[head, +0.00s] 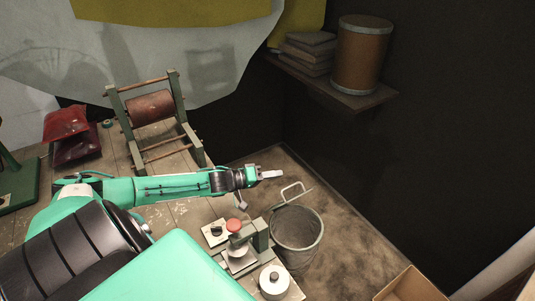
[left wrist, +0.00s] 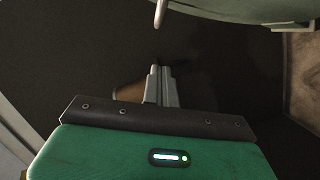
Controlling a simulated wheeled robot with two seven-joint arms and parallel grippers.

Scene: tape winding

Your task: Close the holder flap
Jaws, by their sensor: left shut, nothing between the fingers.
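My left gripper (head: 270,174) is at the end of the teal arm, above and left of the metal bucket (head: 297,240). Its fingers are shut together and empty, as the left wrist view (left wrist: 161,86) shows. A pale wire loop on a thin bar (head: 293,190) stands just below and right of the gripper, apart from it, by the bucket's rim. A green bench device with a red knob (head: 235,225) is below the gripper. I cannot tell which part is the holder flap. My right gripper is not in view.
A green frame with a brown roll (head: 150,106) and red pouches (head: 66,122) are on the wooden bench. A white round container (head: 273,280) is near its front. A wall shelf (head: 345,98) holds a drum (head: 360,55). A cardboard box (head: 410,286) is at lower right.

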